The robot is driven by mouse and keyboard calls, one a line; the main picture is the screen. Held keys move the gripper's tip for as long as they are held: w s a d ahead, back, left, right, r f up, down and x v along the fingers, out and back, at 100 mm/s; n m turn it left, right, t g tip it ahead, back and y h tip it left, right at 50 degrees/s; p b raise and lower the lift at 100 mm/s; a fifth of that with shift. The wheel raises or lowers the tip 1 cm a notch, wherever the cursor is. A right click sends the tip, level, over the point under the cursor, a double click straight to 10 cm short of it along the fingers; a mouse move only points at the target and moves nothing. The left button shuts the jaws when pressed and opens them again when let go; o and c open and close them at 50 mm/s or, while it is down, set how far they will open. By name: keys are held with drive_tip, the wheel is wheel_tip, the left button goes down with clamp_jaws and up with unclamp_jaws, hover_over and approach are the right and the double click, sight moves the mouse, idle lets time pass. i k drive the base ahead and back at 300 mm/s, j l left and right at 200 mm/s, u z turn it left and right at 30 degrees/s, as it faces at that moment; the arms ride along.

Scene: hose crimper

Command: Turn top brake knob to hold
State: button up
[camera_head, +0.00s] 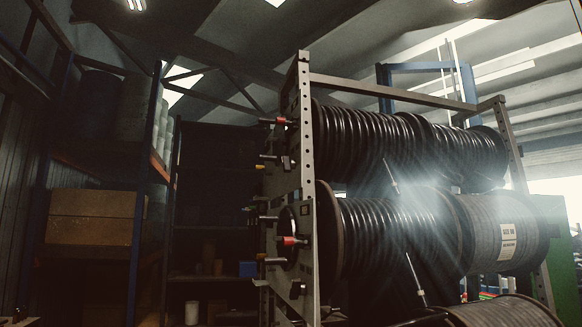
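A hose reel rack (306,150) stands right of centre, its perforated end post facing left. On that side, a red knob (276,121) sticks out to the left near the top, level with the upper reel; it looks like the top brake knob. A second red knob (292,241) sits lower, beside the middle reel. Pale-tipped pegs or handles (268,218) stick out between and below them. The marking and exact turn of the top knob are too small to read. My gripper is not in view.
Black hose fills the upper reel (400,145) and middle reel (385,235); another reel (500,312) shows at the bottom right. Blue-and-orange shelving (148,190) with brown boxes (92,215) stands left. Dark shelves are behind. The gap left of the knobs looks open.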

sight(289, 165)
drive_tip(key=i+j+u, duration=0.15)
drive_tip(key=i, duration=0.95)
drive_tip(key=i+j+u, duration=0.1)
drive_tip(key=i, duration=1)
drive_tip(key=j, duration=0.1)
